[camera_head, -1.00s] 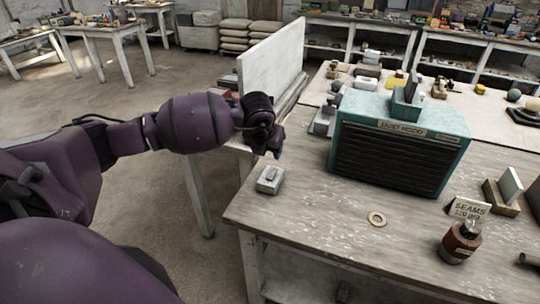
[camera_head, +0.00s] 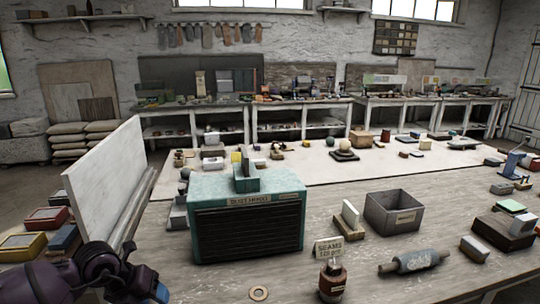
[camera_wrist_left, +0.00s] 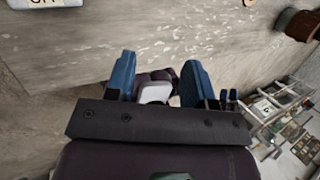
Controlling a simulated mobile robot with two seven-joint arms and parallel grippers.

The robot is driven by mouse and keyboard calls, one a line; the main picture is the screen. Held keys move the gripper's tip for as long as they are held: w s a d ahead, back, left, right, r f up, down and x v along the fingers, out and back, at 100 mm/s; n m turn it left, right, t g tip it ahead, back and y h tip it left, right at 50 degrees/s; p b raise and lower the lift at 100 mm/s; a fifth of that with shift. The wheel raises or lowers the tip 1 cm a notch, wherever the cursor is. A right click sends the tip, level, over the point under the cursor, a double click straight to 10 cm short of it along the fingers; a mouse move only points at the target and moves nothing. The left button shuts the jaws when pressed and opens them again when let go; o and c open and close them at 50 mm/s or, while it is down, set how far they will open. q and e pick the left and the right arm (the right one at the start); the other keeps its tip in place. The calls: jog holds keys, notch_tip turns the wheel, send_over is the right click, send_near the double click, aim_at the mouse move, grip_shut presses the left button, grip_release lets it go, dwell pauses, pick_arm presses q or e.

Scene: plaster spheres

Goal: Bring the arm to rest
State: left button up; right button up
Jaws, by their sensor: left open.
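My left arm shows at the lower left corner of the head view, purple with a dark wrist. Its gripper (camera_head: 160,293) is at the bottom edge, left of the teal dust hood, with a blue finger partly showing. In the left wrist view the two blue fingers of the gripper (camera_wrist_left: 158,78) stand apart with nothing held between them. A purple and white shape shows beyond the gap, probably part of my own body. My right gripper is in neither view.
The teal dust hood (camera_head: 247,224) stands on the workbench (camera_head: 375,270). A white upright board (camera_head: 105,180) is at left. A flat ring (camera_head: 258,293), a brown bottle (camera_head: 332,280), a grey bin (camera_head: 394,212) and a roller (camera_head: 414,261) are on the bench.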

pick_arm(q)
jog(key=s+d+n+t+h, duration=0.6)
jog(key=s+d+n+h, duration=0.15)
jog(key=d+h, duration=0.4)
jog(key=s+a+f+n+t+y, duration=0.1)
jog(key=s+a+f+n+y, duration=0.4)
jog(key=n, duration=0.7)
jog(key=s+a+f+n+t+y, duration=0.1)
jog(key=s+a+f+n+y, duration=0.4)
jog(key=s+f+n+y, duration=0.4)
notch_tip(320, 180, down, 3)
jog(key=n+y, duration=0.2)
jog(key=n, duration=0.2)
jog(key=shift+a, duration=0.35)
jog(key=shift+n, duration=0.25)
